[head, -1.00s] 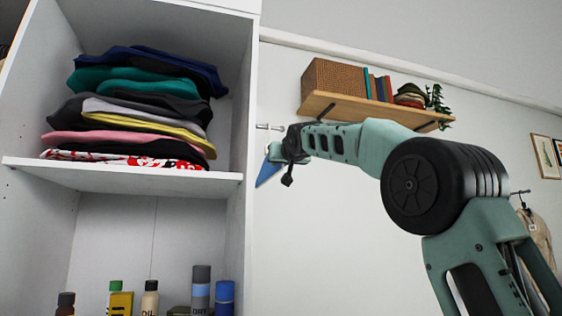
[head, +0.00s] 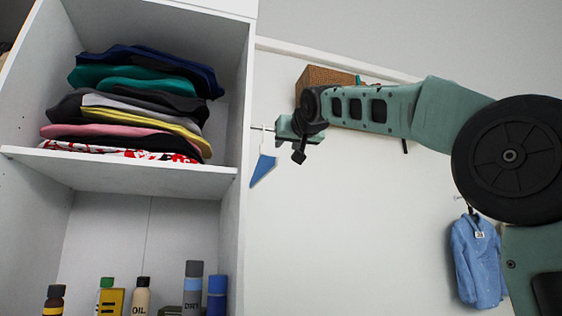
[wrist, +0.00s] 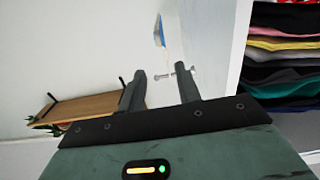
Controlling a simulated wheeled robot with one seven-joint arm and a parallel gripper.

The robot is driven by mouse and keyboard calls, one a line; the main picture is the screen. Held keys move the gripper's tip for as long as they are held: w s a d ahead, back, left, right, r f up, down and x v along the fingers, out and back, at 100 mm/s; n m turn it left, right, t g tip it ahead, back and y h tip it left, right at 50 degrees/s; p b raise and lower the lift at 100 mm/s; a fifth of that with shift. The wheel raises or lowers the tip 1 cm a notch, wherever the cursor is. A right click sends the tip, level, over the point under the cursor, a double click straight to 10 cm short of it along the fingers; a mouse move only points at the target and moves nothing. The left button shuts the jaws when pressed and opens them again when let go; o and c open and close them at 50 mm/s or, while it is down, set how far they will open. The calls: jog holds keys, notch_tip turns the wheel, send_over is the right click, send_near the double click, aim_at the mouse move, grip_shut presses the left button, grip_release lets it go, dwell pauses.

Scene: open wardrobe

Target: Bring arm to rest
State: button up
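My gripper (head: 287,127) is at the end of my raised, bent arm, in front of the white wall to the right of the wardrobe in the head view. In the wrist view my gripper (wrist: 162,86) has its two dark fingers apart with nothing between them. A wall hook (wrist: 180,70) shows in the gap, behind the fingertips. My arm's links cross the right half of the head view.
The open wardrobe (head: 238,180) stands left, with folded clothes (head: 140,105) above and several bottles (head: 193,290) below. A blue item (head: 263,168) hangs near my gripper. A wooden wall shelf (wrist: 85,108) and a blue garment (head: 478,260) are on the wall side.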

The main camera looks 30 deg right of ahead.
jog(key=b+v, duration=0.1)
jog(key=v, duration=0.4)
jog(key=w+a+f+n+g+y, duration=0.25)
jog(key=a+f, duration=0.35)
jog(key=f, duration=0.4)
jog(key=w+a+f+n+g+y, duration=0.1)
jog(key=w+a+f+g+y, duration=0.15)
jog(key=a+f, duration=0.55)
jog(key=s+a+f+n+g+y, duration=0.1)
jog(key=a+f, duration=0.3)
jog(key=f, duration=0.4)
jog(key=s+a+f+n+g+y, duration=0.15)
jog(key=a+f, duration=0.25)
jog(key=f, duration=0.5)
jog(key=s+a+f+n+g, duration=0.1)
jog(key=s+a+f+g, duration=0.2)
jog(key=s+f, duration=0.5)
jog(key=s+a+f+n+g, duration=0.25)
jog(key=s+f, duration=0.25)
jog(key=f, duration=0.6)
jog(key=s+d+f+g+h, duration=0.1)
jog(key=s+f+g, duration=0.1)
jog(key=s+f, duration=0.4)
jog(key=s+d+f+n+g+h, duration=0.1)
jog(key=s+f+g, duration=0.1)
jog(key=s+f, duration=0.4)
jog(key=s, duration=0.5)
jog(key=shift+f, duration=0.2)
